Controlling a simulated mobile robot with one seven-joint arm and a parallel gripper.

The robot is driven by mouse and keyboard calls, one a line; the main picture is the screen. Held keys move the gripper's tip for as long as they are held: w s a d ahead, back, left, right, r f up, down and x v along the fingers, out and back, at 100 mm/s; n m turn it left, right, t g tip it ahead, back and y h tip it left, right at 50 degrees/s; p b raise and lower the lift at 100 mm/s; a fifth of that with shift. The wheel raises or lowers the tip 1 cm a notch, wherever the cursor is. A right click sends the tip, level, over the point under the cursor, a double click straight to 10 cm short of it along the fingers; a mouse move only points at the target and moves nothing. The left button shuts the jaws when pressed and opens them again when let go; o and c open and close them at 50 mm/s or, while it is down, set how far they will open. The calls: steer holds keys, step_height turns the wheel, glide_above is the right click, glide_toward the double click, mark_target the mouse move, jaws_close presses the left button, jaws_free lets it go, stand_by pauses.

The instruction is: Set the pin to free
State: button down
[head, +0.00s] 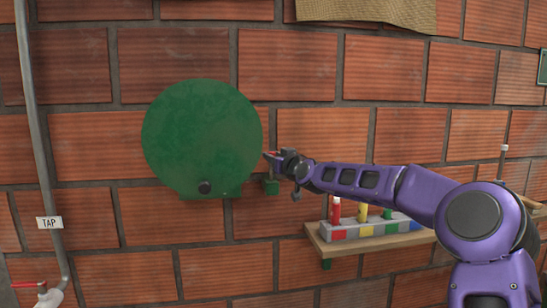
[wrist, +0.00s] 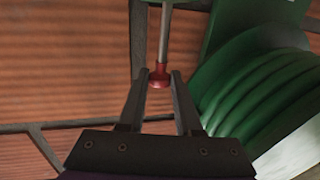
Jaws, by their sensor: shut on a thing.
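The pin shows in the wrist view as a grey rod with a red knob (wrist: 160,77) at its end. The rod runs up toward a green part at the top of that view. My gripper (wrist: 161,83) is shut on the red knob, one finger on each side. In the head view my gripper (head: 271,155) is at the right edge of the large green disc (head: 200,130), and only a bit of red shows at its tips. The pin's far end and any free or locked marking cannot be made out.
A black knob (head: 205,187) sits low on the disc. A small green bracket (head: 271,187) is below my gripper. A wooden shelf (head: 335,247) at the right holds a block with coloured pegs. A pipe (head: 35,130) with a TAP label (head: 49,222) runs down the left.

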stand_by(0.3)
steer(key=shift+r, duration=1.55)
steer(key=c, duration=0.6)
jaws_free()
steer(key=shift+f, duration=0.1)
steer(key=b+v, duration=0.2)
steer(key=v, duration=1.5)
steer(key=shift+s+d, duration=0.1)
steer(key=shift+s, duration=0.1)
